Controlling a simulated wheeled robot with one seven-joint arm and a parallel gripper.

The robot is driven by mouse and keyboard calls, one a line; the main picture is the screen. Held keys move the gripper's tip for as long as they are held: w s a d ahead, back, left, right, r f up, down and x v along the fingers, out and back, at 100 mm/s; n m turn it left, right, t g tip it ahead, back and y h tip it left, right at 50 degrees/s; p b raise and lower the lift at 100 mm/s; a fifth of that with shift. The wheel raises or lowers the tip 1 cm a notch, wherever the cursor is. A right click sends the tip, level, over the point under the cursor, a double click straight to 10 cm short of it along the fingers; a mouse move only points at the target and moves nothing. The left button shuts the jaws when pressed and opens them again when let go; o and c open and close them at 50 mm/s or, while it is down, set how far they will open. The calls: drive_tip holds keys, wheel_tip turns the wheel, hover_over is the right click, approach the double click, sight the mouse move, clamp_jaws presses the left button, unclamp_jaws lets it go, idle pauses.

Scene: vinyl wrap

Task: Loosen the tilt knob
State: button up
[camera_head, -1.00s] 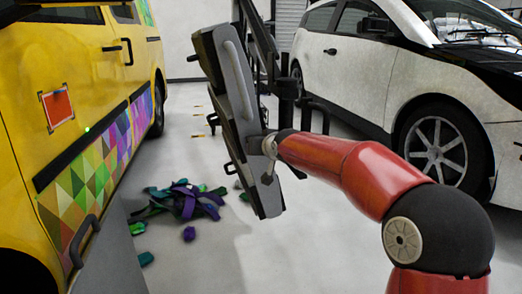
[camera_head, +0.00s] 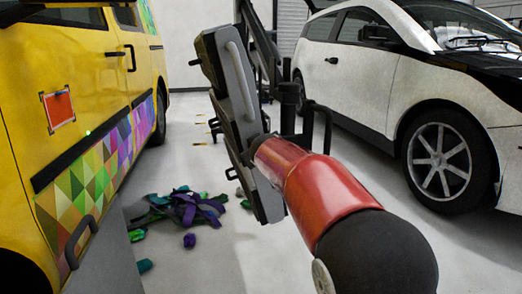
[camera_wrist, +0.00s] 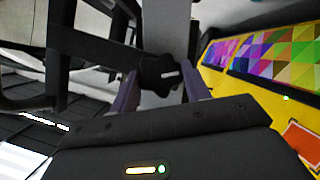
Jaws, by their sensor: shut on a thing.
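The tilt knob (camera_wrist: 157,72) is a dark lobed knob with a pale mark, in the middle of the wrist view. My gripper (camera_wrist: 163,84) has one finger on each side of it and is shut on it. The knob sits at a joint between a dark bar (camera_wrist: 95,48) and a grey upright part (camera_wrist: 165,25). In the head view the tall grey and black panel (camera_head: 240,90) hangs tilted on its stand. My red arm reaches its lower half from the right; the knob and fingertips are hidden there.
A yellow van (camera_head: 70,75) with coloured triangle wrap stands at left, a white car (camera_head: 370,80) at right. Purple and green scraps (camera_head: 188,208) lie on the floor between. A black stand post (camera_head: 288,105) rises behind the panel. The floor beyond is mostly clear.

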drive_tip(key=shift+f, duration=0.15)
drive_tip(key=o, duration=1)
drive_tip(key=v, duration=0.7)
drive_tip(key=shift+s, duration=0.4)
drive_tip(key=shift+d, duration=0.1)
